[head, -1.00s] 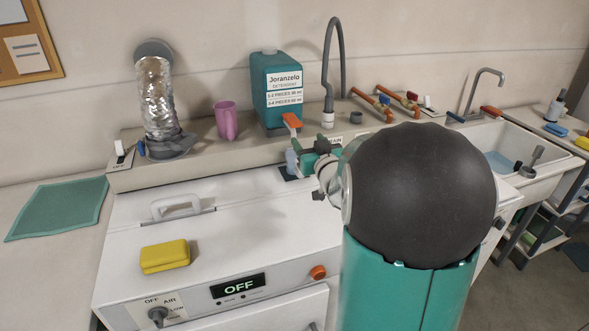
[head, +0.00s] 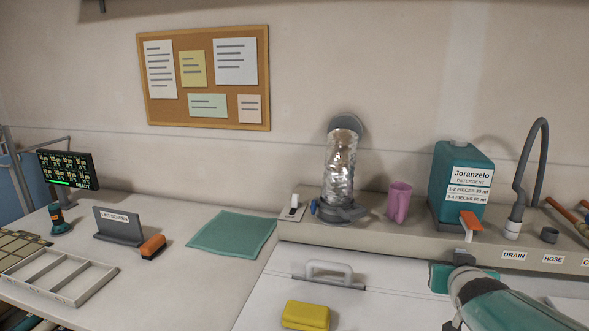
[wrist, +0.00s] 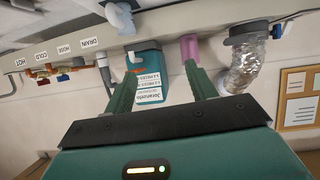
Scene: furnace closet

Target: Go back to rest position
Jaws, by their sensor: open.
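My gripper (wrist: 160,68) is open in the wrist view, its two green fingers apart with nothing between them. The wrist picture is upside down. Beyond the fingers are the teal detergent jug (wrist: 149,92) and the pink cup (wrist: 190,48), both apart from them as far as I can tell. In the head view my teal arm comes in at the lower right. The gripper end is partly hidden there, in front of the ledge below the detergent jug (head: 458,190).
A white machine top with a grey handle (head: 329,271) and yellow sponge (head: 305,315) lies below the ledge. A foil duct (head: 339,170) and pink cup (head: 399,203) stand on the ledge. Left are a green cloth (head: 232,234), orange brush (head: 153,246) and divided tray (head: 60,275).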

